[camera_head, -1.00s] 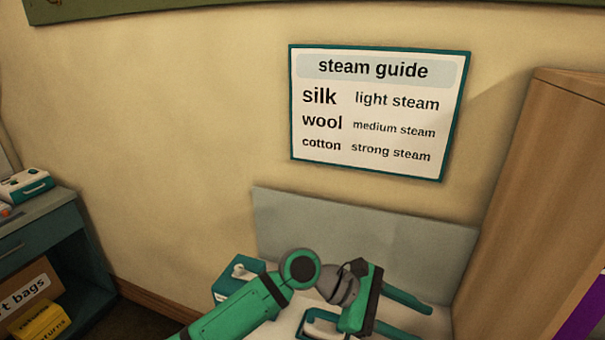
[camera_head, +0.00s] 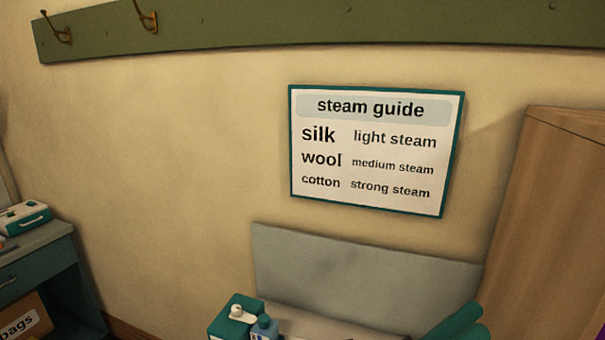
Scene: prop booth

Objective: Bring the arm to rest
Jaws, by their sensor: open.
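My gripper is not in view. A dark teal rounded shape (camera_head: 455,322) shows at the bottom edge, right of centre. It looks like a piece of my arm, but too little of it shows to tell which part. The rest of the arm is outside the picture.
A teal box (camera_head: 226,322) and a blue bottle (camera_head: 265,328) stand low in front of a grey panel (camera_head: 350,275). A wooden cabinet (camera_head: 555,220) is at right. A steam guide sign (camera_head: 375,150) and a hook rail (camera_head: 250,25) are on the wall. A drawer unit (camera_head: 45,265) stands left.

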